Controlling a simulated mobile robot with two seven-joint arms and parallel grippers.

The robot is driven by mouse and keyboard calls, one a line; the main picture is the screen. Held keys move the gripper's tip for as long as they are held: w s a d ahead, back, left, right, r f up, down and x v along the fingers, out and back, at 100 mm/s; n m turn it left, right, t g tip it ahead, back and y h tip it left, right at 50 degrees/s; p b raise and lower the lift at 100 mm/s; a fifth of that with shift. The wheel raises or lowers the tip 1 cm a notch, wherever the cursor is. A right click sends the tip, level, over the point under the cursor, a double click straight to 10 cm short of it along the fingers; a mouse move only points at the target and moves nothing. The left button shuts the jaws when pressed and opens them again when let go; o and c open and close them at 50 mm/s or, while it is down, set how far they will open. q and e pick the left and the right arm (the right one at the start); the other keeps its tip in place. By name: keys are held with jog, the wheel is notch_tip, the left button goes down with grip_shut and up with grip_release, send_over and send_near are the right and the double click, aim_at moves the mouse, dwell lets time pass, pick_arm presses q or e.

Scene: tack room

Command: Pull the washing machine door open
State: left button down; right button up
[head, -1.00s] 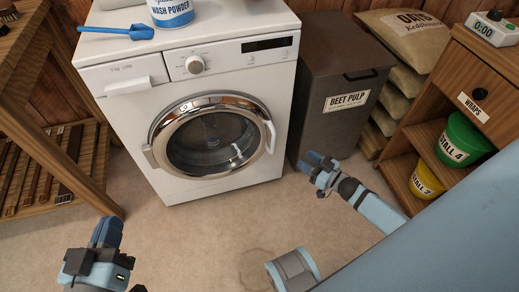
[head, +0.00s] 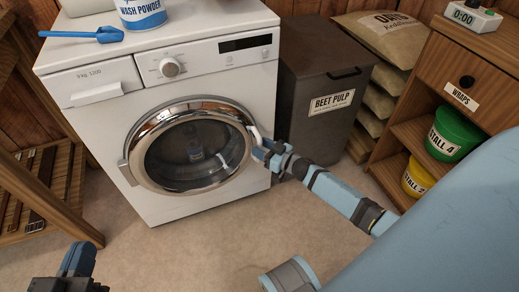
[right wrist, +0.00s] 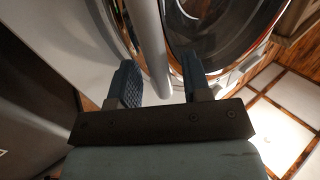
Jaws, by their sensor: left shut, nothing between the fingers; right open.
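The white washing machine (head: 95,135) stands ahead with its round door (head: 190,152) shut, as far as I can tell. The door has a chrome rim and dark glass. Its pale bar handle (head: 254,138) is on the right side of the rim and also shows in the right wrist view (right wrist: 148,40). My right gripper (head: 262,150) is open at the handle. In the right wrist view its two fingers (right wrist: 162,82) stand on either side of the bar, not closed on it. My left gripper (head: 78,258) is shut and empty, low at the left, well away from the machine.
A wooden cabinet (head: 440,75) with buckets is further right. A slatted wooden rack (head: 45,185) is at the left. The floor (head: 190,245) before the machine is clear.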

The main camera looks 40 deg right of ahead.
jog(key=shift+w+a, duration=0.2)
jog(key=shift+w, duration=0.3)
grip_shut()
jog(key=shift+s, duration=0.1)
